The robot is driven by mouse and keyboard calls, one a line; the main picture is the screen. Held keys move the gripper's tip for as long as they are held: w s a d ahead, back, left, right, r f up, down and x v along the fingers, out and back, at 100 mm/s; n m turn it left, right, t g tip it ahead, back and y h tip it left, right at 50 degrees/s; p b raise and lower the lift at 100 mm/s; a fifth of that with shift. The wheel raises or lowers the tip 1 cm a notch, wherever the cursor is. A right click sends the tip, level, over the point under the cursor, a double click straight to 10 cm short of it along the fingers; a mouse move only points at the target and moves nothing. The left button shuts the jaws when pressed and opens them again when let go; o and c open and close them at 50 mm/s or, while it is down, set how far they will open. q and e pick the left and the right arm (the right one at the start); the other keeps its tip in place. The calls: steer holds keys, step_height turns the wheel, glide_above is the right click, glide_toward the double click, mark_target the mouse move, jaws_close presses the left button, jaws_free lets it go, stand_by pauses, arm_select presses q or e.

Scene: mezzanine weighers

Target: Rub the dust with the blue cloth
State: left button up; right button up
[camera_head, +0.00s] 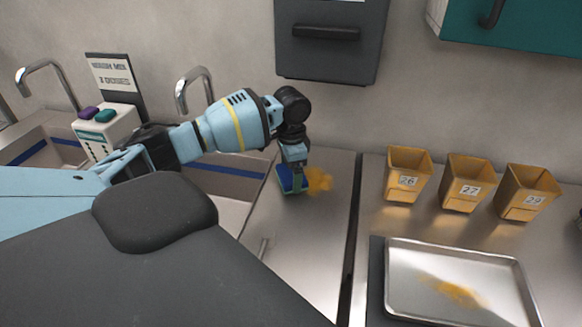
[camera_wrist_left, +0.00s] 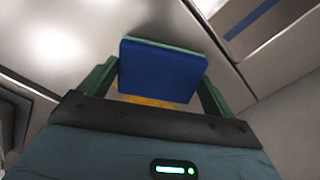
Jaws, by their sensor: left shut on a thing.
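My left gripper (camera_head: 293,178) is shut on the blue cloth (camera_head: 287,180), low at the steel counter to the right of the sinks. In the left wrist view the cloth (camera_wrist_left: 160,70) is a flat blue pad with a green edge, held between the two green fingers of the gripper (camera_wrist_left: 160,82). A patch of orange-yellow dust (camera_head: 320,180) lies on the counter just right of the cloth. The dust (camera_wrist_left: 150,102) also shows below the cloth in the wrist view. I cannot tell whether the cloth touches the counter. My right gripper is not in view.
A metal tray (camera_head: 512,308) with orange powder lies at the right. Behind it stand yellow bins 26 (camera_head: 408,165), 27 (camera_head: 466,170) and 29 (camera_head: 527,180). A gap runs between the two counters. Sinks with taps (camera_head: 194,85) and a white dispenser (camera_head: 103,128) are at the left.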

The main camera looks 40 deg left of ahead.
mark_target(332, 191)
arm_select(q)
steer(key=shift+f, duration=0.55)
steer(key=shift+d, duration=0.15)
steer(key=shift+w+d+r, duration=0.1)
steer(key=shift+w+d, duration=0.35)
steer(key=shift+d, duration=0.3)
steer(key=shift+w+d, duration=0.45)
steer(key=shift+d, duration=0.35)
steer(key=shift+w+d, duration=0.3)
steer(key=shift+d, duration=0.2)
steer(key=shift+w+d, duration=0.3)
steer(key=shift+d, duration=0.2)
steer(key=shift+w+d+f, duration=0.25)
steer(key=shift+d, duration=0.4)
steer(key=shift+d, duration=0.1)
steer(key=shift+w+d, duration=0.5)
steer(key=shift+d, duration=0.3)
steer(key=shift+w+d, duration=0.45)
steer(key=shift+d, duration=0.35)
